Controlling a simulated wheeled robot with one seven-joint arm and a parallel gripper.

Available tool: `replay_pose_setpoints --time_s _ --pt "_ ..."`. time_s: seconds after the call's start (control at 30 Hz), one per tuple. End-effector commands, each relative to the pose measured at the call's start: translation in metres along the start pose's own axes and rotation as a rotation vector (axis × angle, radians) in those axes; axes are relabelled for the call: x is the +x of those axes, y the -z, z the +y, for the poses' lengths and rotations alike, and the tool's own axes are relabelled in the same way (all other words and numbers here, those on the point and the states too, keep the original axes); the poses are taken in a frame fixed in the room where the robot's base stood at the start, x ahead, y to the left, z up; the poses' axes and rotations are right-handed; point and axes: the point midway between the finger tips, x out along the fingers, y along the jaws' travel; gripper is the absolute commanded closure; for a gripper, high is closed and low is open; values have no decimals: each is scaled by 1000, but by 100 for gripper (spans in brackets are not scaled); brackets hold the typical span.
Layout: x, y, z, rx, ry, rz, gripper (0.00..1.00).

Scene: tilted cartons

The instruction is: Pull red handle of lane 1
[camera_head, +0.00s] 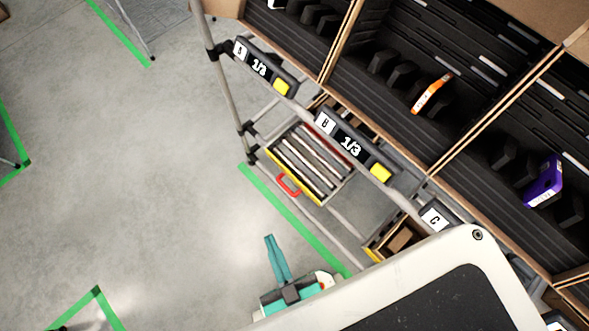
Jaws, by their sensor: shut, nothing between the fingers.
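A red handle (289,184) sticks out from the front of a low drawer (312,166) with slats and a yellow front edge, under the shelf labelled B. No lane number shows on the handle or drawer. My gripper (270,239) is at the bottom middle, teal, with its fingers together and empty. In the picture it is below and a little left of the red handle, apart from it. My white body part hides the lower right of the scene.
Labels A (258,66), B (350,146) and C (437,216) line the rack rail. Green floor tape (290,218) runs along the rack.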

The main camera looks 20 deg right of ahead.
Motion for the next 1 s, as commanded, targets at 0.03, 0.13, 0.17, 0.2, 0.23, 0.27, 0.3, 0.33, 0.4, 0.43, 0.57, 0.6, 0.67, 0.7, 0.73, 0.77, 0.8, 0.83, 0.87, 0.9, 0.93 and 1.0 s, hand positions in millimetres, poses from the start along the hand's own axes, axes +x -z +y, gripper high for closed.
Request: replay_pose_setpoints --time_s 0.03,0.13,0.17,0.2,0.23,0.27,0.3,0.33,0.4,0.43,0.57,0.6,0.67,0.7,0.73,0.77,0.8,0.83,0.87,0.9,0.93,1.0 --pt "0 0 0 0 0 0 100" --pt "0 0 0 0 0 0 100" --pt "0 0 0 0 0 0 100" --pt "0 0 0 0 0 0 100" --pt "0 0 0 0 0 0 100" --pt "0 0 0 0 0 0 100" --pt "0 0 0 0 0 -1 100" --pt "1 -1 0 1 0 -2 100" --pt "4 -7 0 9 0 -11 100" --pt "7 -12 0 14 0 -21 100" --pt "28 -49 2 60 -7 -87 100" --pt "38 -65 4 80 -12 -117 100" --pt "54 -91 6 116 -24 -168 100" --pt "65 -109 9 141 -36 -204 100" --pt "74 -121 11 159 -45 -230 100" --pt "82 -133 13 178 -56 -256 100" --pt "93 -150 16 204 -72 -291 100" --pt "102 -161 18 222 -85 -317 100" --pt "110 -172 21 241 -99 -342 100" --pt "122 -186 25 267 -119 -375 100" --pt "130 -196 28 286 -136 -399 100" --pt "150 -218 35 331 -178 -454 100"
